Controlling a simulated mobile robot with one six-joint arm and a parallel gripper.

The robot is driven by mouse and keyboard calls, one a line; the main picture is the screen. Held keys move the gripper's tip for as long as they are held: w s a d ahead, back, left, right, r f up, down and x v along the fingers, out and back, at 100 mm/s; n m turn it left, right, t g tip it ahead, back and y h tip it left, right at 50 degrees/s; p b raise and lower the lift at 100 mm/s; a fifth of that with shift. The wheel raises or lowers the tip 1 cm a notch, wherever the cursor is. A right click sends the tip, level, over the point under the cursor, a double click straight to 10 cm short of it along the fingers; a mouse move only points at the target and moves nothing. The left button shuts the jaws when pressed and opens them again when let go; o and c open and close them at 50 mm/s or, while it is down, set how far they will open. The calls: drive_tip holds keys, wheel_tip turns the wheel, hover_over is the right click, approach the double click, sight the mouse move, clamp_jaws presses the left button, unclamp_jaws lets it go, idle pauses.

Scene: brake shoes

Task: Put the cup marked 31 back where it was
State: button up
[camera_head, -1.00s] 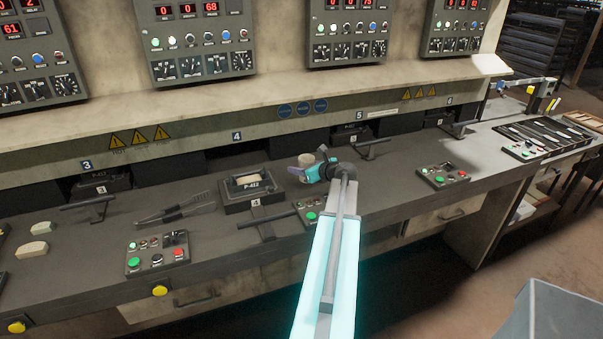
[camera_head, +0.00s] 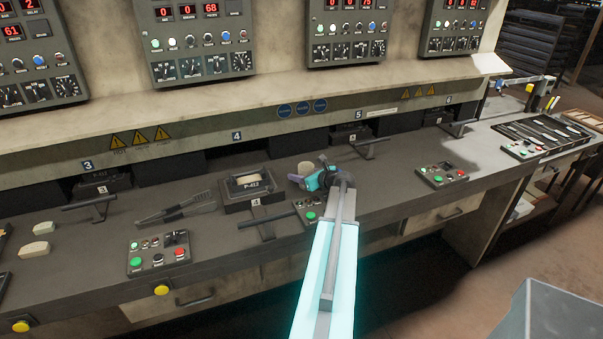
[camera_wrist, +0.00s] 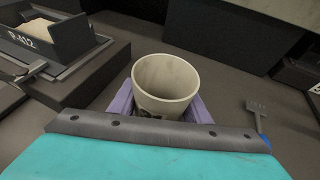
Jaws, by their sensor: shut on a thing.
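A cream cup (camera_wrist: 166,84) sits upright between the purple fingers of my gripper (camera_wrist: 160,108) in the wrist view. It looks empty inside, and its marking is mostly hidden behind the gripper body. In the head view the cup (camera_head: 306,168) shows above my gripper (camera_head: 299,180), just right of the P-412 mould. My gripper is shut on the cup, low over the dark bench. I cannot tell whether the cup's base touches the bench.
The P-412 mould box (camera_head: 250,187) stands left of the cup, with a lever handle (camera_head: 266,220) in front. A button box (camera_head: 310,212) lies close to my arm. A small brush (camera_wrist: 258,112) lies right of the cup. Tongs (camera_head: 176,208) lie farther left.

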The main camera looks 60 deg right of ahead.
drive_tip(key=shift+f, duration=0.2)
drive_tip(key=o, duration=1.1)
drive_tip(key=shift+r, duration=0.25)
drive_tip(key=b+v, duration=0.3)
drive_tip(key=v, duration=0.7)
drive_tip(key=shift+s+a, duration=0.1)
drive_tip(key=shift+v, duration=0.9)
